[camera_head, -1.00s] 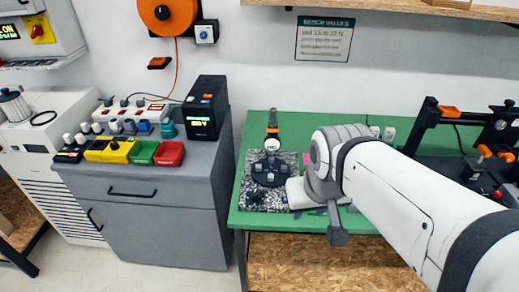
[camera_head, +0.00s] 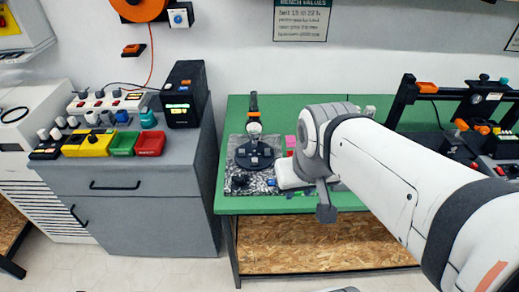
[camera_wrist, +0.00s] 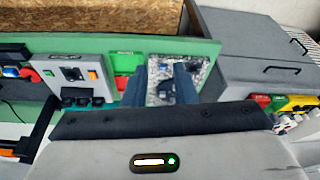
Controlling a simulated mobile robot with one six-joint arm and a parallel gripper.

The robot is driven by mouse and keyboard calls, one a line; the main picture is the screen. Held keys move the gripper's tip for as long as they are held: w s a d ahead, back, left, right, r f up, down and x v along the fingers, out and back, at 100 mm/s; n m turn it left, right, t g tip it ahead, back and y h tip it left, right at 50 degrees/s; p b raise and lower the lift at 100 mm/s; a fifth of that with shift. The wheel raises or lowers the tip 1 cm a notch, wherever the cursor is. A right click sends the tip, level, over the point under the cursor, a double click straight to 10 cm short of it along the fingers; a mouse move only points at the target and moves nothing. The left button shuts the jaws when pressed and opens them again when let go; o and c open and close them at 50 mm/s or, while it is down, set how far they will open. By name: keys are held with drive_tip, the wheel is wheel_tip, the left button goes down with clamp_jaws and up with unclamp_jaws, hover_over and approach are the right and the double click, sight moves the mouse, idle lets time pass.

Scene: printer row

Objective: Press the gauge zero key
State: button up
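A gauge (camera_head: 254,128) with a small pale face and an orange-topped stem stands upright at the rear of a round black base (camera_head: 254,154). The base sits on a speckled stone plate (camera_head: 238,184) on the green bench, left of my arm in the head view. The zero key cannot be made out. In the wrist view my gripper (camera_wrist: 161,68) shows two dark fingers apart, with nothing held. The stone plate (camera_wrist: 207,67) shows between and beside the fingers, with dark parts on it.
The green bench (camera_head: 340,205) has a black-framed rig (camera_head: 408,100) at the right. A grey cabinet (camera_head: 150,215) left of it carries coloured bins (camera_head: 122,143) and a black printer (camera_head: 184,95). A pink block (camera_head: 290,142) stands close to my arm. The bench's back left is clear.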

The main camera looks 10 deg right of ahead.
clamp_jaws()
idle(1.4)
